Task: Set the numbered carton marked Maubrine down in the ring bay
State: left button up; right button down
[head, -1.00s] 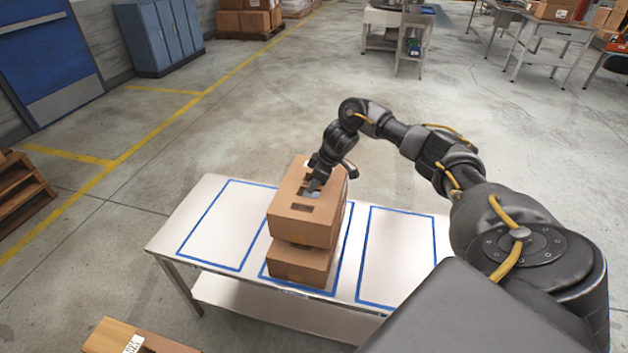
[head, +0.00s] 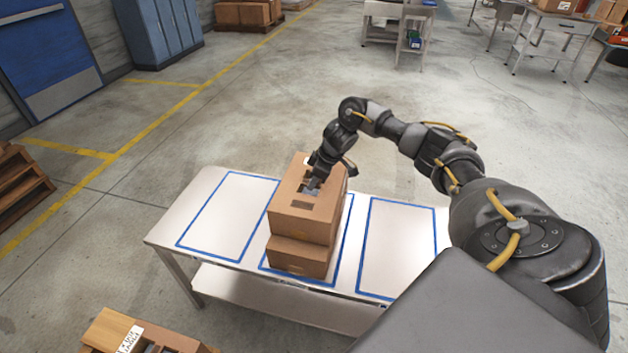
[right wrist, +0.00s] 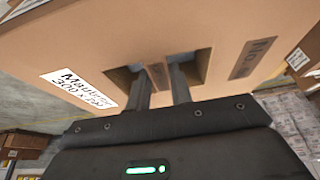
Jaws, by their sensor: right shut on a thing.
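My right gripper (head: 313,187) is shut on a brown carton (head: 301,227), its fingers in the slots of the top. In the right wrist view this carton (right wrist: 215,30) bears a white label (right wrist: 78,88) that reads roughly Maubrine with 300 below; the writing is partly unclear. The carton is upright, over a lower brown carton (head: 297,262) in the middle blue-outlined bay (head: 341,252) of the white table. I cannot tell whether the two cartons touch. The left bay (head: 228,215) and right bay (head: 400,240) are empty. I see no ring mark. My left gripper is out of view.
The white table (head: 178,240) has a lower shelf (head: 260,300). A labelled brown carton (head: 108,327) shows at the bottom left. Wooden pallets (head: 20,190) stand at the left. The floor behind the table is clear, with workbenches (head: 545,30) farther back.

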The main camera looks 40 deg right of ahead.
jog(key=shift+f, duration=0.15)
jog(key=c, duration=1.2)
grip_release()
jog(key=shift+o, duration=0.2)
jog(key=v, duration=1)
jog(key=shift+s+r, duration=0.2)
jog(key=shift+r, duration=0.15)
